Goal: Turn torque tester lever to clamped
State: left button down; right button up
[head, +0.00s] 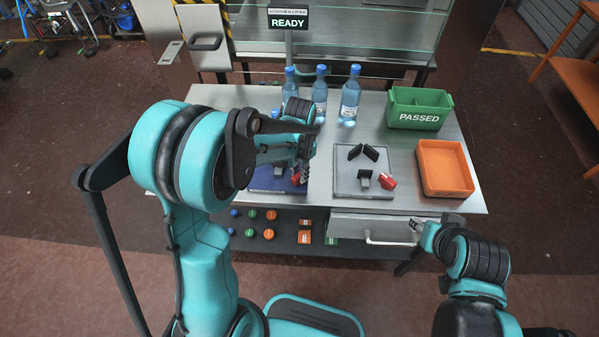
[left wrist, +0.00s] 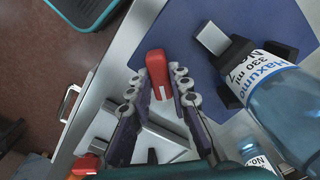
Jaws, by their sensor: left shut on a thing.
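The blue-plated tester (head: 265,180) is on the table, partly hidden behind my left arm; its blue plate also shows in the left wrist view (left wrist: 205,100). Its red lever (left wrist: 156,68) is between the fingers of my left gripper (left wrist: 158,80), which is shut on it. In the head view the left gripper (head: 303,173) is low over this plate. A labelled bottle (left wrist: 275,95) is beside a dark clamp jaw (left wrist: 272,48) there. A second, grey-plated tester (head: 350,185) has dark jaws and a red lever (head: 388,180). My right gripper (head: 420,228) is near the drawer; its finger opening is unclear.
Several blue-capped bottles (head: 350,97) stand at the back of the table. A green PASSED bin (head: 419,108) and an orange tray (head: 445,168) are at the right. A drawer with a handle (head: 390,240) is below the front edge. A sign (head: 288,20) reads READY.

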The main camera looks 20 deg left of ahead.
pick_arm(q)
jog(key=shift+m, duration=0.5)
jog(key=c, duration=1.4)
grip_release()
notch_tip(320, 180, up, 12)
